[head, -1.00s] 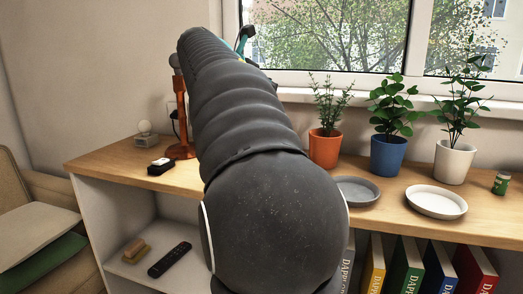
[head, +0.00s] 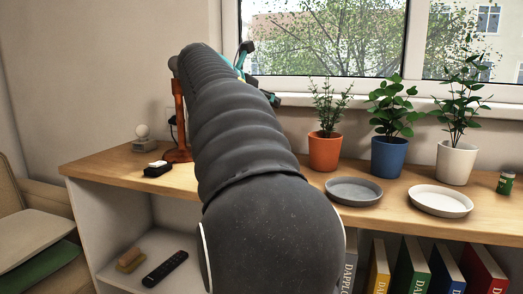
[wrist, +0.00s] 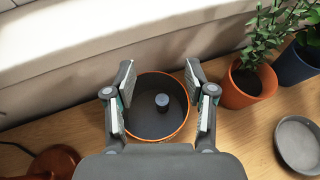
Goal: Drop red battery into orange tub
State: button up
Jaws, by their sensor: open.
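The orange tub (wrist: 184,132) is a round container with an orange rim and a dark inside, seen from above in the wrist view. My gripper (wrist: 158,85) is open above it, with one finger over each side of the rim. A small dark upright cylinder (wrist: 162,101) shows inside the tub's outline, between the fingers and touching neither. It looks grey-blue from above; I see no red on it, and its exact height is unclear.
Right of the tub stand an orange plant pot (wrist: 240,92), a blue pot (head: 389,158) and a white pot (head: 456,164). Grey (head: 353,191) and white (head: 440,201) saucers lie in front. A small green cylinder (head: 506,184) stands far right. An orange-brown stand (head: 178,130) is at left.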

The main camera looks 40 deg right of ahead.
jog(key=v, duration=1.2)
jog(key=shift+a, duration=0.1)
